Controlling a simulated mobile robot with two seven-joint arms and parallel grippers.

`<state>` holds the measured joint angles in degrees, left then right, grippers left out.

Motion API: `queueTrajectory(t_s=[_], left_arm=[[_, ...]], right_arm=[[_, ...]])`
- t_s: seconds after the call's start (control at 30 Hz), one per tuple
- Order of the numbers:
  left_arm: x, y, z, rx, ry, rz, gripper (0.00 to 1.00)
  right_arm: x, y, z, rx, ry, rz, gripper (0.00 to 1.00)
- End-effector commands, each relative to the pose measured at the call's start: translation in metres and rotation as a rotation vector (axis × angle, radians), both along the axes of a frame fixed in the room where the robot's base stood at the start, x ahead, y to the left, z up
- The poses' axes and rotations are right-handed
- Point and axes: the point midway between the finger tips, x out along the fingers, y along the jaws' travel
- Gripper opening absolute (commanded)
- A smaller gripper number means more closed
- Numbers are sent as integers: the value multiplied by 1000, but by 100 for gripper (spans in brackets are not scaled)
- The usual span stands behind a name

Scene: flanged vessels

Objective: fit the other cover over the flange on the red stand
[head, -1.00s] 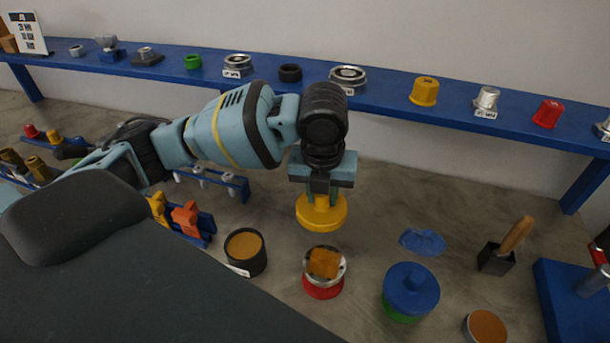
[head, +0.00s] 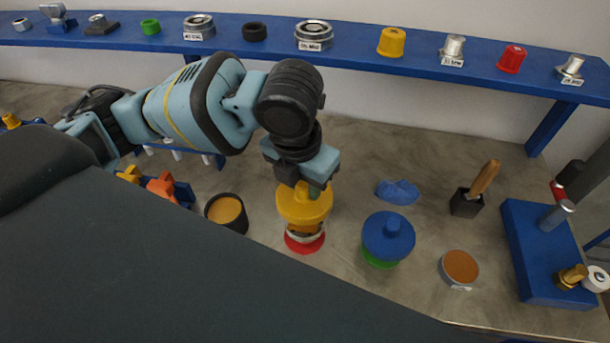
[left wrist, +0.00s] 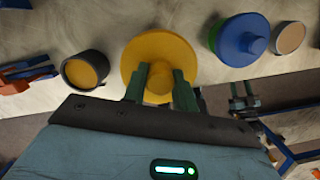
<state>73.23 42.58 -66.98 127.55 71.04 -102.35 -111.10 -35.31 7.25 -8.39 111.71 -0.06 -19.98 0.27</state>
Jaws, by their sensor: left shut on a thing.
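My left gripper (head: 305,185) is shut on the knob of the yellow cover (head: 304,208). In the left wrist view the two fingers of my left gripper (left wrist: 159,85) are on either side of the knob, and the yellow cover (left wrist: 160,55) spreads out beyond them. In the head view the cover is above the silver flange (head: 305,238) on the red stand (head: 304,245). Some orange shows between cover and flange, and I cannot tell whether they touch. A blue cover (head: 388,233) sits on the green stand (head: 380,262) to the right.
A black cup with a tan top (head: 227,212) stands left of the red stand. A blue cloth (head: 398,191), a brush in a black holder (head: 467,203) and a brown-topped tin (head: 459,267) are to the right. A blue shelf (head: 360,55) with several fittings runs behind.

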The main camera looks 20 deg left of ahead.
Motion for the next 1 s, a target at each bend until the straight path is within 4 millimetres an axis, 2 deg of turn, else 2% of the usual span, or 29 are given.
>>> queueTrajectory(t_s=[0.1,0.4,1.0], left_arm=[[0,0,-12,0,5,0,5],[0,0,-31,0,3,1,5],[0,0,-35,0,0,1,5]], right_arm=[[-4,0,-4,1,12,0,46],[-8,1,-9,2,25,1,46],[-8,3,-8,6,25,0,46]])
